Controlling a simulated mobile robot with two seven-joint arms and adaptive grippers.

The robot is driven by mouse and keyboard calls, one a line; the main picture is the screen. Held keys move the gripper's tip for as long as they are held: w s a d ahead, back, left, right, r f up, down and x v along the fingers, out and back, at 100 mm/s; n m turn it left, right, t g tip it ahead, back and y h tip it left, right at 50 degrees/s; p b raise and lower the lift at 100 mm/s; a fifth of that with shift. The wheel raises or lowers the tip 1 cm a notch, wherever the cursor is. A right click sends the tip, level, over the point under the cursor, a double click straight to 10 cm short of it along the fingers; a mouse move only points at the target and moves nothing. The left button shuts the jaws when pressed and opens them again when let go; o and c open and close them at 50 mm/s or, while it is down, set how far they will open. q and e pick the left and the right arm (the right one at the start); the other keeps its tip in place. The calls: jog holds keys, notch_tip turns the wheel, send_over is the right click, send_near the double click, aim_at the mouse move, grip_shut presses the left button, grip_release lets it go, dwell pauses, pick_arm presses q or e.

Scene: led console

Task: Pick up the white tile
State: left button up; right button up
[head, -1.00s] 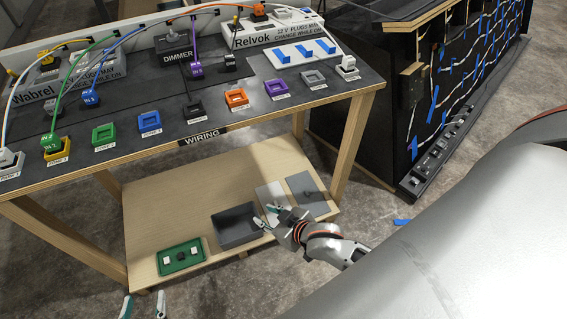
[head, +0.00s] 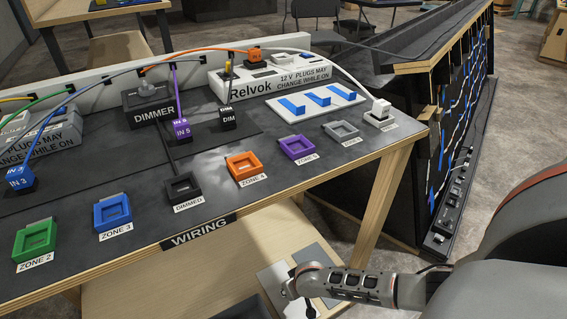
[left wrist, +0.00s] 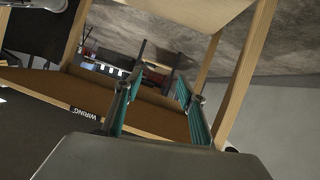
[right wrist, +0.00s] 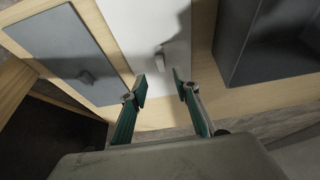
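The white tile (right wrist: 148,35) lies flat on the lower wooden shelf, with a small grey grip (right wrist: 160,58) standing up from it. A part of the tile also shows at the bottom of the head view (head: 270,278). My right gripper (right wrist: 161,90) is open and empty, with the tile's grip just beyond its fingertips, between their lines. In the head view, my right wrist partly covers the tile. My left gripper (left wrist: 160,88) is open and empty, near the table's wooden frame, and is outside the head view.
A dark grey tile (right wrist: 72,50) with its own grip lies left of the white tile in the right wrist view. A dark open box (right wrist: 270,65) stands to its right. The tabletop (head: 330,165) with wired sockets overhangs the shelf, and a table leg (head: 385,200) stands nearby.

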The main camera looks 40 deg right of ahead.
jog(key=b+x, duration=0.1)
jog(key=x, duration=0.1)
jog(key=s+b+x, duration=0.1)
jog(key=b+x, duration=0.1)
jog(key=x, duration=0.1)
jog(key=shift+f, duration=0.4)
jog(key=shift+w+f+b, duration=0.2)
jog(key=shift+w+b, duration=0.25)
jog(key=shift+w+r, duration=0.15)
pick_arm(q)
jog(key=d+n, duration=0.1)
jog(key=s+d+n, duration=0.1)
jog(key=d+n, duration=0.1)
jog(key=d+f+n, duration=0.1)
jog(key=shift+s+d+n+h, duration=0.3)
jog(key=shift+d+n, duration=0.05)
jog(key=shift+n, duration=0.05)
pick_arm(e)
grip_shut()
